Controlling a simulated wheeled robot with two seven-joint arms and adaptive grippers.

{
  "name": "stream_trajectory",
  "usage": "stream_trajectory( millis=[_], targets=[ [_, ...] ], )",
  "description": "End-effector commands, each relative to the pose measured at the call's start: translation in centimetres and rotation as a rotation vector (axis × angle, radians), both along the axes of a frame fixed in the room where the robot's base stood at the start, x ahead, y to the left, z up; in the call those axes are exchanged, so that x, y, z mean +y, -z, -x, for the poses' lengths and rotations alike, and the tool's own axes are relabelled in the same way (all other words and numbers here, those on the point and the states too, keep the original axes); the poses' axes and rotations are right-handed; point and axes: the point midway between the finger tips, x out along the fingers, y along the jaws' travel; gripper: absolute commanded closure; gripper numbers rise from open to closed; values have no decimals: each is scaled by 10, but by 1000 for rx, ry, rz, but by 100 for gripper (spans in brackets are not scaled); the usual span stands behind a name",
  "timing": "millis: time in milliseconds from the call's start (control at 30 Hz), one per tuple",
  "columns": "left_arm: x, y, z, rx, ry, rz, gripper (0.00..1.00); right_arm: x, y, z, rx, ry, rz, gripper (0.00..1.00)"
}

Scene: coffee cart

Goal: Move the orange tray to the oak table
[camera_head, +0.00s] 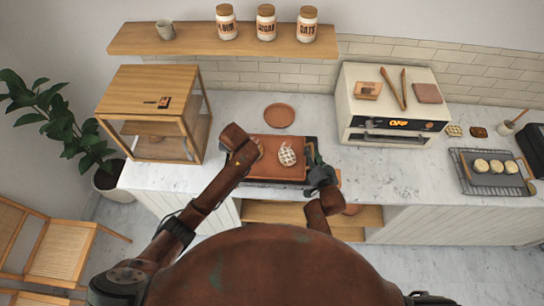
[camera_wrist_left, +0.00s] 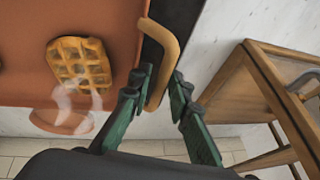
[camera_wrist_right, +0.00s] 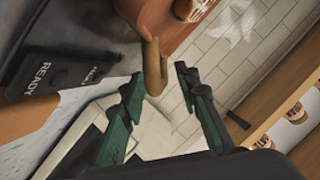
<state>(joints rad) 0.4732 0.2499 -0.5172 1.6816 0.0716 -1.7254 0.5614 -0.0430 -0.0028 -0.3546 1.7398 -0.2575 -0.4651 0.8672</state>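The orange tray (camera_head: 270,173) rests flat on a dark appliance at the counter's front edge, with waffles on it. One waffle (camera_wrist_left: 80,64) shows near the handle in the left wrist view. My left gripper (camera_wrist_left: 161,82) is open, with a tan tray handle (camera_wrist_left: 171,45) between its fingers; one finger is close to the handle. My right gripper (camera_wrist_right: 160,80) is open, its fingertips on either side of the other handle (camera_wrist_right: 154,66). In the head view, my right gripper (camera_head: 315,165) is at the tray's right end. I cannot identify an oak table in these views.
A wooden display case (camera_head: 152,104) stands left of the tray and a cream oven (camera_head: 390,105) to its right. A round terracotta plate (camera_head: 279,116) lies behind the tray. A wooden chair (camera_head: 62,250) stands at lower left.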

Motion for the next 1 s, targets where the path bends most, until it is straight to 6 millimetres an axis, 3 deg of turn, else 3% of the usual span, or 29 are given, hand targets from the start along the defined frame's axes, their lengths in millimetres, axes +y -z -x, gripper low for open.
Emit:
stream_trajectory(
  millis=[300,567,733,1000],
  targets=[
    [0,3,-1,0,0,1,82,0,1,-2,0,0,-1,70],
    [0,2,-1,-1,1,1,99,0,1,-2,1,1,-1,88],
    [0,2,-1,-1,1,1,100,0,1,-2,1,1,-1,99],
    [0,2,-1,-1,1,1,100,0,1,-2,1,1,-1,100]
  ],
)
